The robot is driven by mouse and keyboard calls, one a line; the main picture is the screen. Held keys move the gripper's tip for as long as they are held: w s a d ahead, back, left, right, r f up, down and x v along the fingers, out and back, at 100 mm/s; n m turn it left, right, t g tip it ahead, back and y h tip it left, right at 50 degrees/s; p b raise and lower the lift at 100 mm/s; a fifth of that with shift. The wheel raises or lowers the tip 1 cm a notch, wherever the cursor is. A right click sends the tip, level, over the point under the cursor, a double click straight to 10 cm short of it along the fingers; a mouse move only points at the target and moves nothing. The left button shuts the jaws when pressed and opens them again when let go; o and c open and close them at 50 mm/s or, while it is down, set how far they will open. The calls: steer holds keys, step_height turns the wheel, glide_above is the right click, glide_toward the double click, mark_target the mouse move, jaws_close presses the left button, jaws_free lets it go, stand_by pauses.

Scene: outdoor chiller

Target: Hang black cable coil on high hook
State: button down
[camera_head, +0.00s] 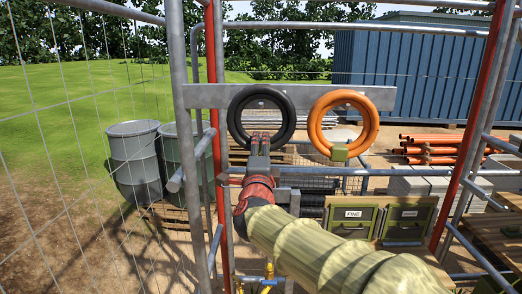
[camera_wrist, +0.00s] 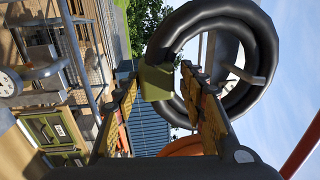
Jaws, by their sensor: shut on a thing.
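The black cable coil (camera_head: 236,117) is upright in front of the grey rail (camera_head: 204,95), left of the orange coil (camera_head: 314,122). My gripper (camera_head: 260,143) reaches up to the black coil's lower edge. In the wrist view, my gripper (camera_wrist: 157,88) has its fingers on both sides of an olive block (camera_wrist: 155,83) on the black coil (camera_wrist: 205,18). A small hook end (camera_head: 261,104) shows through the black coil's opening, below its top. I cannot tell whether the coil rests on it or is just held around or in front of it.
Scaffold poles (camera_head: 180,120) and a red post (camera_head: 221,200) stand close on the left. Green boxes (camera_head: 352,220) sit below on the right. Grey drums (camera_head: 134,160) stand behind the mesh fence. The orange coil hangs close on the right.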

steer(key=c, duration=1)
jaws_free()
steer(key=shift+r, duration=0.15)
steer(key=shift+o, duration=0.2)
steer(key=shift+f, duration=0.25)
steer(key=o, duration=0.4)
steer(key=shift+r, duration=0.1)
steer(key=shift+o, duration=0.3)
steer(key=shift+f+b, duration=0.65)
steer(key=shift+b, duration=0.15)
